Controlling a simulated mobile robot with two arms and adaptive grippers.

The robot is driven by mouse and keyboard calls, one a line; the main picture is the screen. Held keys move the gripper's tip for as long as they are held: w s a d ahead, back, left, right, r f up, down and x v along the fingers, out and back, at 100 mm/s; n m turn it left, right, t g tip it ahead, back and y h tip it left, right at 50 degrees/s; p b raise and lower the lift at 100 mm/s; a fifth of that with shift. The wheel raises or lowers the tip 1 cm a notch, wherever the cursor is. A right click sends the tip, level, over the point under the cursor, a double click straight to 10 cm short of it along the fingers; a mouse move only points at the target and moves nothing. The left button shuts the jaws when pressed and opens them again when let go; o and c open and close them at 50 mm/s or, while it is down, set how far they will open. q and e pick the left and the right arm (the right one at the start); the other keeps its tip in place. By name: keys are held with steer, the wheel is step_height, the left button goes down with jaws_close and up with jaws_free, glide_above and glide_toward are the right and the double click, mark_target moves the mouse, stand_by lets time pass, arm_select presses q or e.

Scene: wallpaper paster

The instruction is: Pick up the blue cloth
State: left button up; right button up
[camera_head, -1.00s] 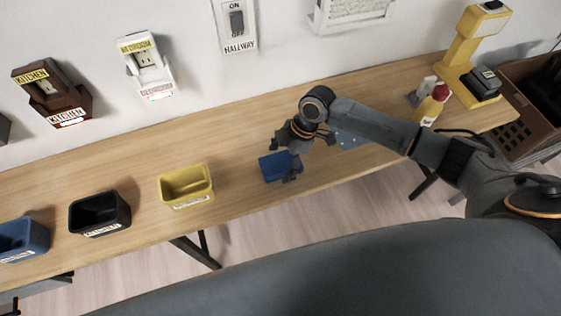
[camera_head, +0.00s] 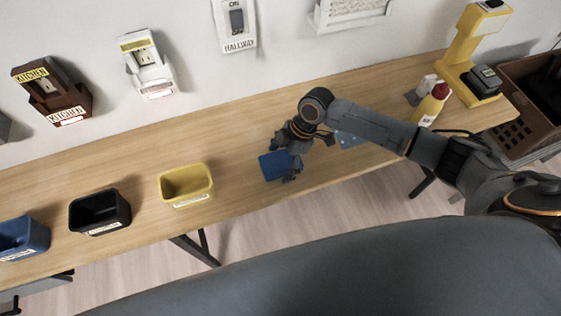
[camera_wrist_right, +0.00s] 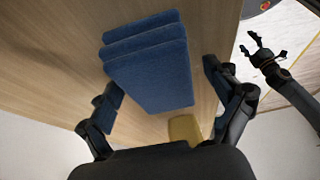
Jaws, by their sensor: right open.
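The blue cloth (camera_head: 271,168) is a folded stack lying on the wooden table near its front edge. My right gripper (camera_head: 284,162) is above it, with fingers at its far and near sides, partly covering it. In the right wrist view the cloth (camera_wrist_right: 150,65) shows as several folded layers between the spread fingers of my right gripper (camera_wrist_right: 165,92). There is a gap on each side, and the gripper is open and empty. My left gripper (camera_wrist_right: 266,52) shows at the upper right of the right wrist view with its fingers apart, empty and away from the cloth.
A yellow bin (camera_head: 186,184) stands left of the cloth, then a black bin (camera_head: 98,212) and a blue bin (camera_head: 22,238). A red-capped bottle (camera_head: 430,106) and a yellow stand (camera_head: 463,50) are at the right. The table left of the cloth is clear up to the yellow bin.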

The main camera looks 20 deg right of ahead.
steer(key=c, duration=1.2)
steer(key=shift+c, duration=0.2)
steer(key=shift+r, duration=0.65)
steer(key=s+a+r+b, duration=0.2)
steer(key=s+r, duration=1)
steer(key=s, duration=0.1)
steer(key=shift+s+b, duration=0.35)
steer(key=shift+s, duration=0.05)
steer(key=shift+r, duration=0.1)
